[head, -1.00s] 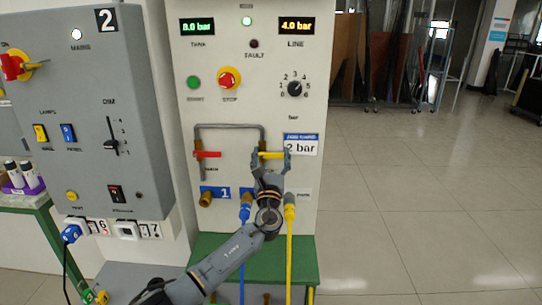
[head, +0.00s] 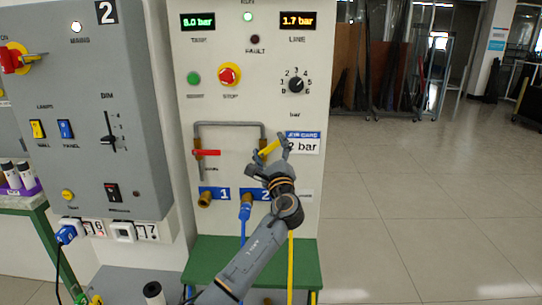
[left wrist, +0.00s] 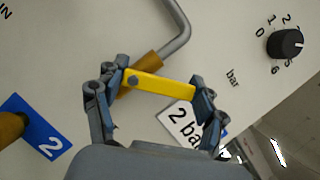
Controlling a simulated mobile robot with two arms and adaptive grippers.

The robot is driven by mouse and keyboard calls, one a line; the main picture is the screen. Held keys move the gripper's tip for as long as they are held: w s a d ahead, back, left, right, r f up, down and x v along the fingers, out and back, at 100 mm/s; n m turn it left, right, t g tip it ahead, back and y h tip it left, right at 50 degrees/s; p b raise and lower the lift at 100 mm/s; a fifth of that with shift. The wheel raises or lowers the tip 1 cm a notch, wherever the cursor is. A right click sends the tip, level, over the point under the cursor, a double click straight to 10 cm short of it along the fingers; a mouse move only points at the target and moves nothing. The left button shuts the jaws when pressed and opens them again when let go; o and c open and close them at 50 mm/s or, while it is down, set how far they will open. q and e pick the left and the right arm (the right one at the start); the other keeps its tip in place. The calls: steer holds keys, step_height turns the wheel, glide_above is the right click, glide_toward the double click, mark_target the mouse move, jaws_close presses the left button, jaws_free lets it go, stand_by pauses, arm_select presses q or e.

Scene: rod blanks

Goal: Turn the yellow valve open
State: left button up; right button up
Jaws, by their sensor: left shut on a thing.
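The yellow valve handle (head: 268,148) sits on the front of the white panel (head: 228,107), at the right end of a grey pipe (head: 228,125). It slants, its right end higher. My left gripper (head: 271,156) is shut on this handle, with one finger at each end. In the left wrist view the yellow handle (left wrist: 160,85) lies between the two fingers of the gripper (left wrist: 161,80), beside its brass body (left wrist: 147,66). The LINE display (head: 297,21) reads 1.7 bar. My right gripper is not in view.
A red valve handle (head: 207,153) is to the left on the same pipe. A blue hose coupling (head: 245,207) is below, close to my arm. A black knob (head: 295,86) and a red stop button (head: 229,75) are above. Open floor (head: 420,200) is to the right.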

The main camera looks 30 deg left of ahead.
arm_select(q)
steer(key=n, duration=0.1)
steer(key=n+g, duration=0.1)
steer(key=shift+s+a+r+n, duration=0.1)
steer(key=shift+r+n, duration=0.05)
steer(key=shift+n, duration=0.15)
steer(key=n, duration=0.2)
steer(key=n+g, duration=0.1)
steer(key=shift+s+a+r, duration=0.15)
steer(key=shift+a+r, duration=0.05)
steer(key=shift+a, duration=0.05)
steer(key=n, duration=0.1)
steer(key=n+g, duration=0.1)
steer(key=n, duration=0.1)
steer(key=shift+s+a+r, duration=0.15)
steer(key=shift+a, duration=0.1)
steer(key=shift+s+a+n+g+h+p, duration=0.15)
steer(key=shift+n+g+h, duration=0.15)
steer(key=shift+n, duration=0.45)
steer(key=shift+a+n+g+h+p, duration=0.2)
steer(key=shift+n+g, duration=0.2)
steer(key=shift+n, duration=0.35)
steer(key=o, duration=1.2)
